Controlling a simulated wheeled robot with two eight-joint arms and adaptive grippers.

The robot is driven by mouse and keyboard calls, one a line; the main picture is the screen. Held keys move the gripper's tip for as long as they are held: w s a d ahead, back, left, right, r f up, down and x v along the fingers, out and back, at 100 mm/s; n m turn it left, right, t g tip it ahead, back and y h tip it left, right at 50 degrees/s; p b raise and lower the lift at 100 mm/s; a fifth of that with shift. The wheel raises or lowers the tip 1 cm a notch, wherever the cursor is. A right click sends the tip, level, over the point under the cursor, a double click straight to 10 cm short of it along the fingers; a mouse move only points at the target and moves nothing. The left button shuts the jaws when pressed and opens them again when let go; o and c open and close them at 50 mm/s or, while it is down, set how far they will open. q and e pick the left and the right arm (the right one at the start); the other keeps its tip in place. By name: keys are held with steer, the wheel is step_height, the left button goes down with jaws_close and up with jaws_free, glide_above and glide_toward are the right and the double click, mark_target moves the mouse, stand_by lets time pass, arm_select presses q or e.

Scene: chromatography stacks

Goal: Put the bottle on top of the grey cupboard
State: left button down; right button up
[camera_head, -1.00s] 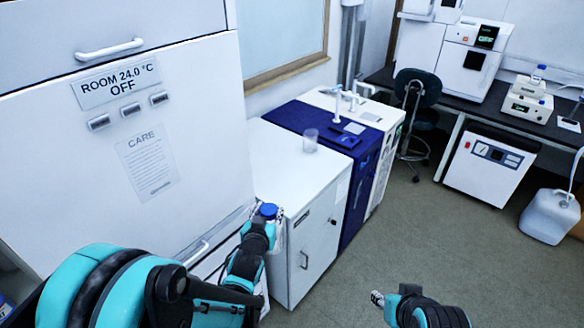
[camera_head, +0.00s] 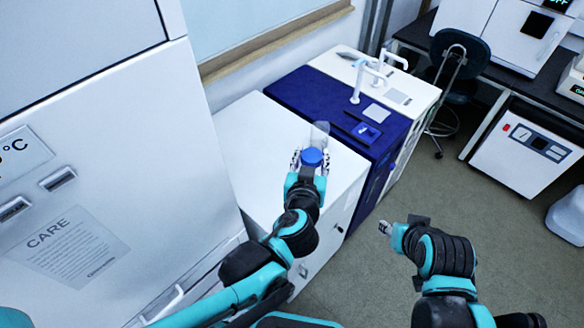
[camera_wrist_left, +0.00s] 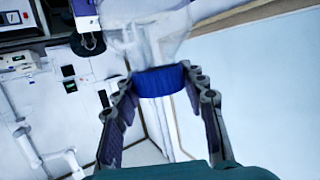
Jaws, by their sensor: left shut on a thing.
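In the left wrist view the blue cap (camera_wrist_left: 160,80) sits between the two fingers, with the clear body (camera_wrist_left: 148,38) beyond. The grey cupboard (camera_head: 255,130) looks pale, nearly white, with a flat top. In the head view the bottle overlaps the right part of this top; I cannot tell its height above it. My right gripper (camera_head: 385,228) is over the floor at right, its jaw opening unclear.
A tall white cabinet (camera_head: 110,130) rises at left. The left part of the cupboard top is bare.

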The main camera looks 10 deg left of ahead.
arm_select(q)
steer(key=w+a+f+b, duration=0.7)
steer(key=w+f, duration=0.1)
steer(key=f, duration=0.2)
steer(key=shift+w+a+f, duration=0.2)
steer(key=shift+w+f, duration=0.15)
steer(key=shift+w, duration=0.05)
steer(key=c, duration=1.3)
jaws_free()
steer(key=shift+f, duration=0.2)
steer(key=o, duration=0.4)
steer(key=shift+o, duration=0.2)
steer(key=shift+r, duration=0.15)
